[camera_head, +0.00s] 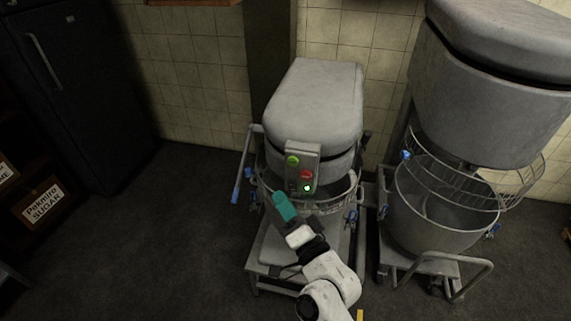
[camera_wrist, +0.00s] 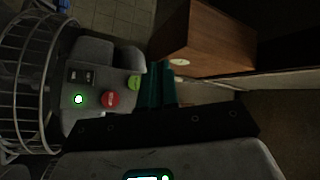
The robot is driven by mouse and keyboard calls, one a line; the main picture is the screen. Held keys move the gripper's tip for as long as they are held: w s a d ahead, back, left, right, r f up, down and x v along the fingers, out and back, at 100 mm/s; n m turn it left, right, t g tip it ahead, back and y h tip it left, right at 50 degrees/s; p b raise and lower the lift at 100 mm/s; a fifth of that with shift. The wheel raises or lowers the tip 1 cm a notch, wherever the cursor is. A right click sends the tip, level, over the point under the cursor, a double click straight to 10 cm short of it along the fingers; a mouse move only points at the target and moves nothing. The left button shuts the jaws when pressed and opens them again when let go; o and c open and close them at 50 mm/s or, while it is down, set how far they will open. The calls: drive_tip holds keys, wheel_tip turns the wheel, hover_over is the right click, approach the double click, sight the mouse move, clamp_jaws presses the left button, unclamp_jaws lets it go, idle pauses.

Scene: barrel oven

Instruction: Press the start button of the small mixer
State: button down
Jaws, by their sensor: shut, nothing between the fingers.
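The small mixer (camera_head: 315,105) stands in the middle of the head view, a grey machine with a control panel on its front. The panel carries a green button (camera_head: 292,161), a red button (camera_head: 306,175) and a lit green lamp (camera_head: 307,188). In the wrist view the green button (camera_wrist: 134,82), red button (camera_wrist: 111,99) and lamp (camera_wrist: 78,99) show sideways. My gripper (camera_head: 279,197) has teal fingers, shut and empty, just below and left of the panel in the head view. In the wrist view its fingers (camera_wrist: 164,68) are beside the green button; contact cannot be told.
A larger mixer (camera_head: 497,95) with a wire guard and bowl (camera_head: 440,215) stands close on the right. A dark fridge (camera_head: 80,85) and a sugar box (camera_head: 43,208) are at the left. The floor (camera_head: 165,225) between is clear. A wooden cabinet (camera_wrist: 205,45) shows in the wrist view.

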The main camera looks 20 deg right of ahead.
sight(293, 162)
idle(0.3)
drive_tip(key=shift+w+d+b, duration=0.85)
drive_tip(key=shift+w+b, duration=0.35)
drive_tip(key=shift+b, duration=0.1)
drive_tip(key=shift+w+d+b, duration=0.9)
drive_tip(key=shift+w+b, duration=0.25)
drive_tip(key=shift+b, duration=0.15)
drive_tip(key=shift+w+d+b, duration=0.85)
drive_tip(key=shift+w+b, duration=0.35)
drive_tip(key=shift+b, duration=0.1)
drive_tip(key=shift+w+d, duration=0.1)
drive_tip(key=shift+w, duration=0.05)
drive_tip(key=shift+w+d+b, duration=0.15)
drive_tip(key=shift+w+b, duration=0.05)
drive_tip(key=shift+b, duration=0.15)
